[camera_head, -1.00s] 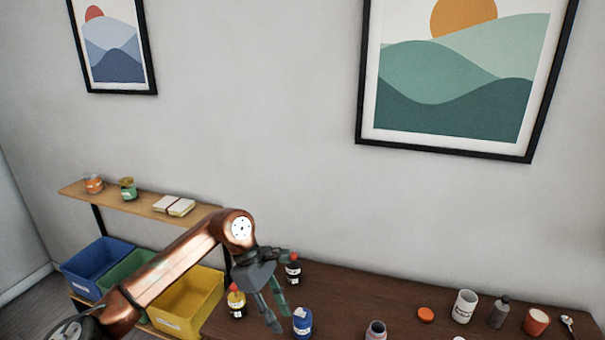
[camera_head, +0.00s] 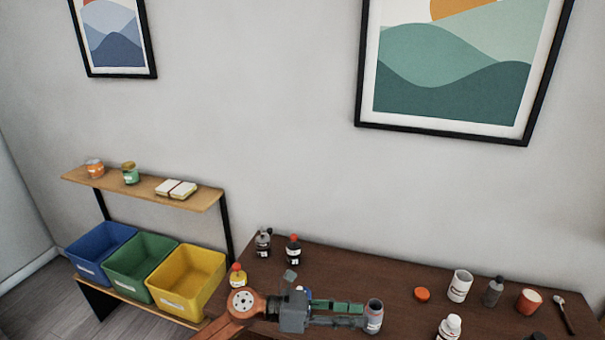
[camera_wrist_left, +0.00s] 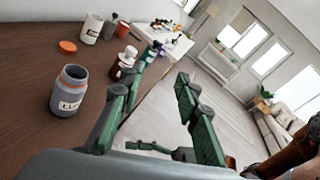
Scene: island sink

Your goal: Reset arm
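My left gripper (camera_head: 358,315) is low over the dark table in the head view, with its fingers pointing right. In the left wrist view its two green-padded fingers (camera_wrist_left: 165,72) are spread apart with nothing between them. An open grey jar (camera_head: 374,316) with a white label stands by the fingertips in the head view. In the left wrist view the jar (camera_wrist_left: 68,92) is upright, left of both fingers and outside them. My right arm seems to show at the lower right of that view, with its gripper (camera_wrist_left: 148,147) small and partly hidden, its opening unclear.
The table (camera_head: 400,268) holds several bottles and cups on its right, including a white bottle (camera_head: 450,328) and an orange lid (camera_head: 422,294). Two dark bottles (camera_head: 293,249) stand at its back left. Blue, green and yellow bins (camera_head: 187,280) sit left. The back middle is clear.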

